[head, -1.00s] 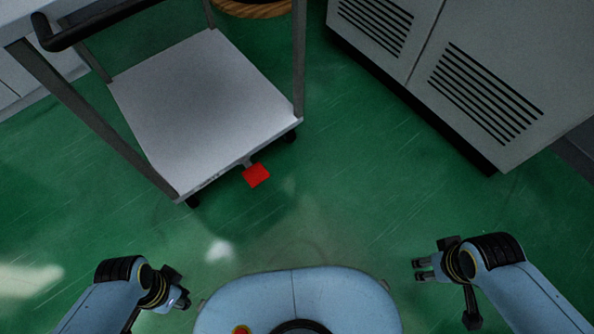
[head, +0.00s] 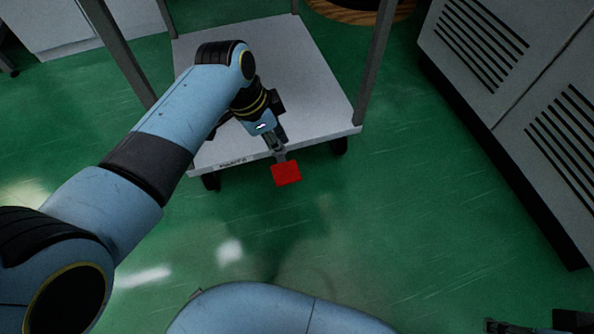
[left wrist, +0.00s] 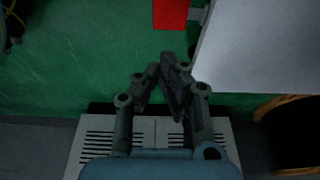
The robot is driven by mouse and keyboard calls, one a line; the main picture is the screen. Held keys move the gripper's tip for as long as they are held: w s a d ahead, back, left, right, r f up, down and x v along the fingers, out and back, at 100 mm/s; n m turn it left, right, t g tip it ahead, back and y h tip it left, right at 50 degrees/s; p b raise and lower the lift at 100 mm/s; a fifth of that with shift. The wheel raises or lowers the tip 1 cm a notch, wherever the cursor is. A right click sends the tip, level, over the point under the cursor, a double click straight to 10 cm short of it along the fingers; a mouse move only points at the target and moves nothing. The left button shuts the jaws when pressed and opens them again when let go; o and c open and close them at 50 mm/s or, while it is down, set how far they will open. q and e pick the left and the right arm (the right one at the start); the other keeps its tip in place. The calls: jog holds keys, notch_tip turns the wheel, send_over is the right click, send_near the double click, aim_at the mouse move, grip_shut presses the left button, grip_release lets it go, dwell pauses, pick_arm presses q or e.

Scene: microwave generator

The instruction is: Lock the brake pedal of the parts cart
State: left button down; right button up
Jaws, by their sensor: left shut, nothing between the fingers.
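The red brake pedal (head: 286,173) sticks out from the near edge of the parts cart (head: 325,95) on a short grey stem. My left gripper (head: 281,152) is shut and empty, its tips pointing down close to the pedal in the head view and partly hiding its stem. In the left wrist view the pedal (left wrist: 170,13) lies at the top, beyond the shut fingertips (left wrist: 168,62), with a visible gap. The cart's pale shelf (left wrist: 265,45) is at the right there. My right gripper (head: 490,325) barely shows at the bottom right edge; its fingers are unclear.
A grey vented cabinet (head: 520,75) stands at the right; it also shows in the left wrist view (left wrist: 100,140). A round wooden object (head: 360,12) is behind the cart. Green floor (head: 400,210) between pedal and cabinet is clear.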

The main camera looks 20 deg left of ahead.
pick_arm(q)
jog(key=b, duration=0.4)
send_near(294, 176)
pick_arm(e)
notch_tip(294, 176, up, 4)
jog(key=w+a+t, duration=0.1)
jog(key=w+a, duration=0.1)
pick_arm(q)
jog(key=d+f+b, duration=0.1)
jog(key=w+f+b, duration=0.1)
jog(key=b, duration=0.1)
jog(key=shift+d+f, duration=0.3)
jog(key=shift+d, duration=0.05)
notch_tip(294, 176, down, 2)
jog(key=shift+s+f+b, duration=0.1)
jog(key=shift+b, duration=0.7)
jog(key=shift+f+b, duration=0.45)
jog(key=shift+f, duration=0.3)
pick_arm(e)
notch_tip(294, 176, down, 9)
jog(key=w+t, duration=0.1)
jog(key=t, duration=0.7)
jog(key=shift+r+t+y, duration=0.15)
jog(key=shift+t+y, duration=0.15)
jog(key=shift+y, duration=0.1)
jog(key=shift+w, duration=0.1)
